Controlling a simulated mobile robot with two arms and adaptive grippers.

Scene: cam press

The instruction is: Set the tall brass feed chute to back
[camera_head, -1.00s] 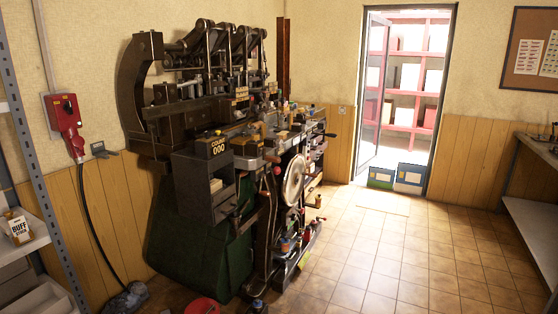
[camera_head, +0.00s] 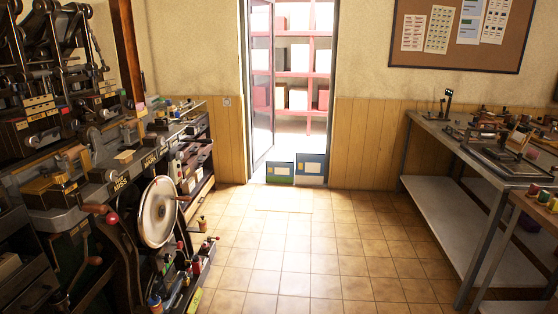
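The press (camera_head: 90,190) fills the left side of the head view and is cut off by the left edge. It has dark lever arms (camera_head: 60,45) at the top and a pale handwheel (camera_head: 158,212) at its front. A squat brass-coloured block (camera_head: 52,186) sits on its bed. I cannot pick out a tall brass feed chute with certainty among the crowded parts. Neither of my grippers is in view.
The tiled floor (camera_head: 290,255) is clear between the press and the workbench (camera_head: 480,170) on the right. Several small tools stand on the bench. Two boxes (camera_head: 296,168) stand in the open doorway, with red shelves (camera_head: 305,60) beyond. A pinboard (camera_head: 460,35) hangs at right.

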